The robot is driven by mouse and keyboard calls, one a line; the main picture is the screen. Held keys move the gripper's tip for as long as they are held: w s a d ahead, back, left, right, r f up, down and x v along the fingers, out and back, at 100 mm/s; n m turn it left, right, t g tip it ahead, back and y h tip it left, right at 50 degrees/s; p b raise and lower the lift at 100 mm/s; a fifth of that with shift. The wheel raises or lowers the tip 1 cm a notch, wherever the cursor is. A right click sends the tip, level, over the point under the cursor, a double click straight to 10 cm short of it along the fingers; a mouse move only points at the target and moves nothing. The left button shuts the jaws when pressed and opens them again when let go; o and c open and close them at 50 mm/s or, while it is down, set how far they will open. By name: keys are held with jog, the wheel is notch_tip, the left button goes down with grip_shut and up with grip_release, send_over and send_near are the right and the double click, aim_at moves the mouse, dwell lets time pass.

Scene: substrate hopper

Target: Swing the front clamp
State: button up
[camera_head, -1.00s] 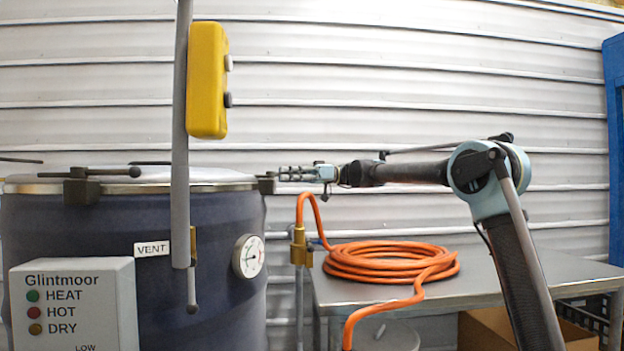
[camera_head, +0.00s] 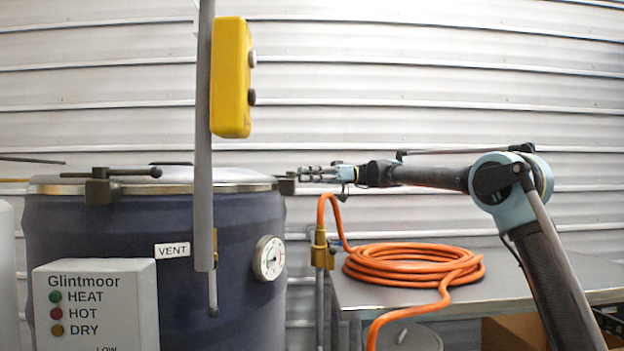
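A dark blue drum-like vessel (camera_head: 235,225) stands at the left with a metal lid (camera_head: 215,176). The front clamp (camera_head: 103,186) is a dark block on the near rim with a bar handle (camera_head: 125,173) lying level, its knob end to the right. Another clamp (camera_head: 287,185) sits on the rim's right side, and a third handle (camera_head: 172,163) shows at the back. My gripper (camera_head: 303,174) is level at lid height, pointing left, close to the right clamp. Whether it touches that clamp is unclear. It is well to the right of the front clamp. Its finger opening is hard to make out.
A grey post (camera_head: 204,130) with a yellow control box (camera_head: 231,78) hangs in front of the vessel, between my gripper and the front clamp. A Glintmoor panel (camera_head: 95,305) stands at lower left. An orange hose (camera_head: 410,262) lies coiled on a metal table (camera_head: 480,300).

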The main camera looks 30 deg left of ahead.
jog(key=shift+o, duration=0.8)
jog(key=shift+w, duration=0.4)
jog(key=shift+d+r, duration=0.1)
jog(key=shift+s, duration=0.1)
jog(key=v, duration=1.2)
